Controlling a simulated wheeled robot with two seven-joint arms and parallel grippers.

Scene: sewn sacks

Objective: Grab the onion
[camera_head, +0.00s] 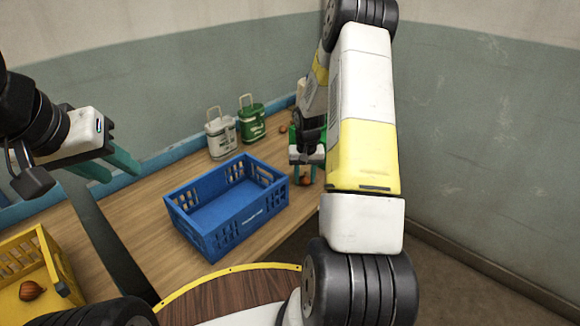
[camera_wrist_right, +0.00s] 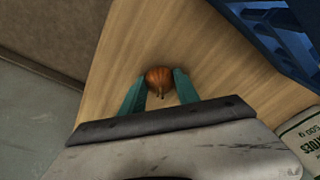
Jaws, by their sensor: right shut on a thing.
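An orange-brown onion (camera_wrist_right: 159,79) sits between the teal fingers of my right gripper (camera_wrist_right: 160,90) in the right wrist view, over the wooden table. In the head view the onion (camera_head: 304,179) shows at the tips of the right gripper (camera_head: 306,170), right of the blue crate. The right gripper is shut on it. Whether the onion still touches the table I cannot tell. My left gripper (camera_head: 122,166) is at the left, in the air, with its teal fingers apart and nothing between them. Another onion (camera_head: 32,291) lies in the yellow crate (camera_head: 62,262) at the lower left.
An empty blue crate (camera_head: 205,231) stands on the wooden table (camera_head: 150,205). A white sack (camera_head: 221,139) and a green sack (camera_head: 252,122) stand behind it. A small brownish item (camera_head: 283,129) lies near the back. My right arm hides part of the table's right side.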

